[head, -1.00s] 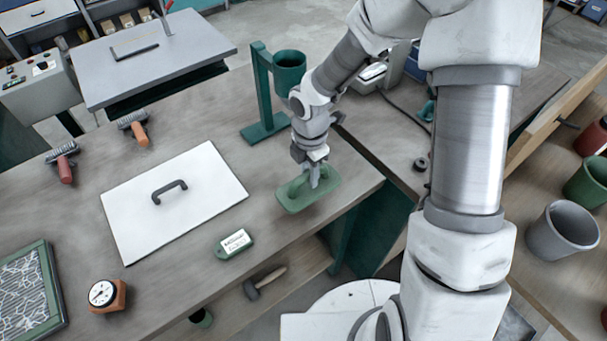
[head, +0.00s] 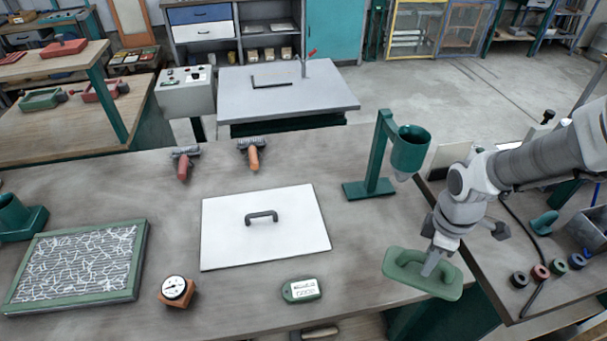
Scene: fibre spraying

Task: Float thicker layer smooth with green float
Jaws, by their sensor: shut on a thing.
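I cannot tell whether the float touches the bench. A green-framed panel (head: 138,292) lies at the left of the bench, with white tangled fibre strands (head: 80,262) over a grey surface. I cannot judge the layer's thickness from here. The float is well to the right of this panel.
A white board with a dark handle (head: 262,217) lies between panel and float. A green cup stand (head: 378,160) rises behind my gripper. Bare bench (head: 240,295) shows in front.

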